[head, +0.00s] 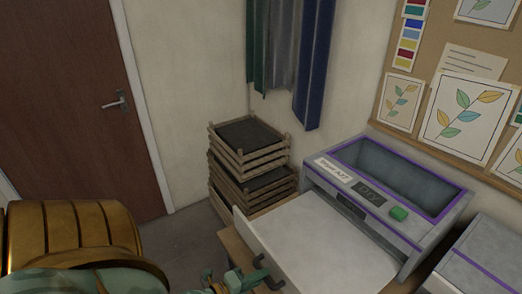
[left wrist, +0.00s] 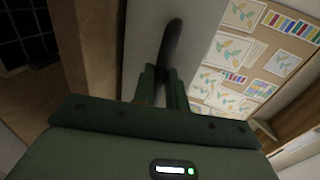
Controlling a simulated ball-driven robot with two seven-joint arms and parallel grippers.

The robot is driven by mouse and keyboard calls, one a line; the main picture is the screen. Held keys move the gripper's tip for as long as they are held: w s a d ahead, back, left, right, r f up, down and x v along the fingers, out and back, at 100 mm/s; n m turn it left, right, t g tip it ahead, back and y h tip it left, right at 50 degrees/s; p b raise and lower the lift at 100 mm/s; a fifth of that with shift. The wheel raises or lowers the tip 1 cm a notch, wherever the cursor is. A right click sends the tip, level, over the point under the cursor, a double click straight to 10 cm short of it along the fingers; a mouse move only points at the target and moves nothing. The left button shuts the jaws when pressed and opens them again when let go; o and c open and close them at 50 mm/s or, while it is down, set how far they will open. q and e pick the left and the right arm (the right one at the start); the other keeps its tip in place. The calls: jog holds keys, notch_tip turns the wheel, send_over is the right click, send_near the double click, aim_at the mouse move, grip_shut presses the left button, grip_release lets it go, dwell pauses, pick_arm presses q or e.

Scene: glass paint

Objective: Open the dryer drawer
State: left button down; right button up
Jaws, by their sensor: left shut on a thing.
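The dryer (head: 372,207) is a grey box with purple trim, a dark display and a green button (head: 399,213). Its drawer (head: 325,248) stands pulled out towards me, with a pale flat surface showing. The dark drawer handle (head: 271,272) is on the near front edge. My left gripper (head: 240,280), green, is at this handle at the bottom of the head view. In the left wrist view its two fingers (left wrist: 162,88) are shut on the dark handle (left wrist: 171,48), with the pale drawer front behind. My right gripper is not in view.
Stacked wooden trays (head: 249,147) stand against the wall left of the dryer. A second grey machine (head: 485,255) is at the lower right. A brown door (head: 70,100) is at the left. Coloured cloths hang above the trays, and a pinboard (head: 385,62) hangs behind the dryer.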

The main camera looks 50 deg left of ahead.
pick_arm(q)
jog(key=c, duration=1.4)
grip_release()
jog(key=v, duration=1.6)
jog(key=shift+s, duration=0.2)
